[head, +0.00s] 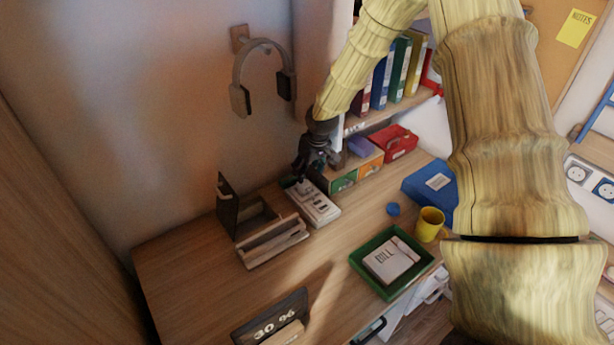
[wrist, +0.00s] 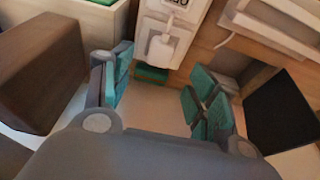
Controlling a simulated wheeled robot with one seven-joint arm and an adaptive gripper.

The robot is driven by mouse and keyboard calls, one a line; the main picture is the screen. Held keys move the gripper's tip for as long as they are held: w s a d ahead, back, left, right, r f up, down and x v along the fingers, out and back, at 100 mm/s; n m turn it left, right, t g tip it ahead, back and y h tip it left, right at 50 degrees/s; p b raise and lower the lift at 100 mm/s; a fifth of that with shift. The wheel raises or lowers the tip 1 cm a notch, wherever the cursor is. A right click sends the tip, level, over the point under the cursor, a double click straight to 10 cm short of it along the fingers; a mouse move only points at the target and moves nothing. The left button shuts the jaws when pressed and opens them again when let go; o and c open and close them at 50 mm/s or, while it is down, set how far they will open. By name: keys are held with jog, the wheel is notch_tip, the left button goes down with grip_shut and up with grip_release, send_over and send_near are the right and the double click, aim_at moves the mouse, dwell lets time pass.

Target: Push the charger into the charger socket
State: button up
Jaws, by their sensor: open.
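A white socket unit (head: 313,204) lies on the desk near the wall, with dark details on its top. In the wrist view the white unit (wrist: 179,22) shows at the top, with a small white plug-like piece, apparently the charger (wrist: 161,47), at its near end. I cannot tell how deep the charger sits. My gripper (head: 292,182) is low over the desk at the far end of the unit. In the wrist view its teal-padded fingers (wrist: 160,80) are apart, with nothing held between them. The charger is just beyond the fingertips.
A wooden organiser (head: 272,241) stands close left of the unit. A box with green and orange sides (head: 355,171) is close on the right. A green tray (head: 391,262), a yellow cup (head: 429,224) and a blue box (head: 432,188) stand farther right.

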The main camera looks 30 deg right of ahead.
jog(key=shift+v, duration=1.95)
